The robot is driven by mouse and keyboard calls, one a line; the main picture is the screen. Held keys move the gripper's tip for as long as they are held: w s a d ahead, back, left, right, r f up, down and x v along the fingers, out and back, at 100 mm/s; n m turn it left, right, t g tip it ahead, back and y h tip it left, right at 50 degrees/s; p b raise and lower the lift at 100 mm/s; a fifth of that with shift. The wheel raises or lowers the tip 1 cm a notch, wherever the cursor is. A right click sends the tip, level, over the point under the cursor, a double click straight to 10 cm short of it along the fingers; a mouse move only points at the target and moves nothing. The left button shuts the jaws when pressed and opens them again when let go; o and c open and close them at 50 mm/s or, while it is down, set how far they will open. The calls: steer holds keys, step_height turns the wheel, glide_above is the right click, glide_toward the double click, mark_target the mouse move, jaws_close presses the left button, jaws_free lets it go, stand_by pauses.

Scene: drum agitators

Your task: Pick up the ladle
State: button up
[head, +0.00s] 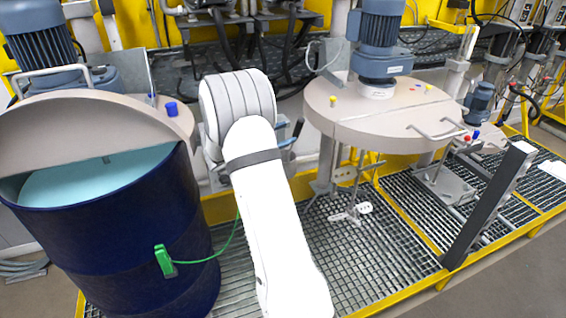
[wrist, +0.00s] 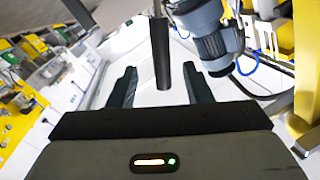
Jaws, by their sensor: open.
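I cannot make out a ladle for certain in either view. My gripper (wrist: 160,78) shows in the wrist view with its two dark fingers spread apart. A dark, narrow upright bar (wrist: 160,45) shows between and beyond the fingers; I cannot tell what it is or whether it lies within their reach. Nothing is visibly gripped. In the head view my white arm reaches up the middle, and its gripper end is hidden.
A dark blue drum (head: 110,260) with light blue contents stands at the left under a half-open lid (head: 90,125). A green clamp (head: 164,261) with a cable hangs on it. A round agitator lid (head: 385,118) with a motor is right of my arm, above grating (head: 380,255).

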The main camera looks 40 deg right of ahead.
mark_target(297, 135)
steer(key=d, duration=0.1)
steer(key=d+p, duration=0.1)
steer(key=d, duration=0.1)
steer(key=d+p, duration=0.1)
steer(key=d, duration=0.1)
steer(key=shift+w+d+r, duration=0.1)
steer(key=shift+d+r, duration=0.05)
steer(key=shift+r, duration=0.15)
steer(key=shift+d+f+p, duration=0.1)
steer(key=shift+d+p, duration=0.25)
steer(key=shift+c, duration=0.5)
jaws_close()
